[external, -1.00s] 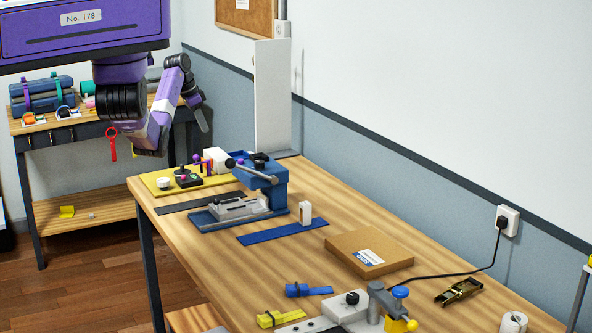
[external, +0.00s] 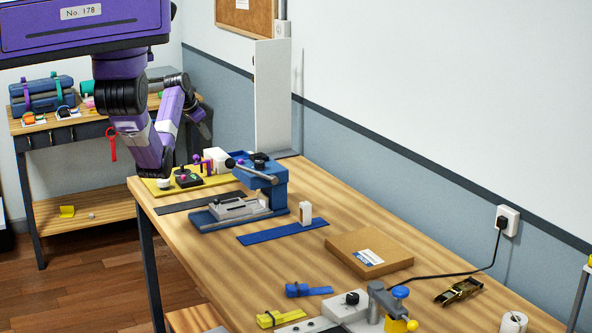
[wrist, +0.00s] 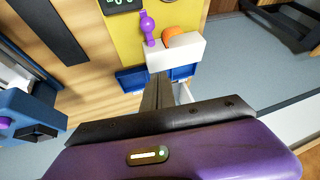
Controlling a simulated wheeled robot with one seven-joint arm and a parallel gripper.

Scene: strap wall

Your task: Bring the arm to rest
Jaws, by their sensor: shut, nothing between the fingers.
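My purple arm (external: 143,142) hangs folded at the left of the external view, by the far left corner of the workbench. My gripper (external: 205,130) points downward beyond that corner, small and partly hidden by my arm. In the wrist view my gripper (wrist: 158,92) shows as narrow dark fingers pressed together, with nothing held. Beyond them in that view are a white block (wrist: 174,52) with an orange piece (wrist: 183,38) behind it and a blue piece (wrist: 132,80). Whether the fingers touch any of these I cannot tell; they appear apart.
The workbench (external: 330,262) carries a yellow mat (external: 155,187) with small items, a blue clamp press (external: 262,190), a blue strip (external: 283,231) and a cardboard box (external: 368,250). A white upright panel (external: 273,95) stands behind. A second bench (external: 85,205) is at left.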

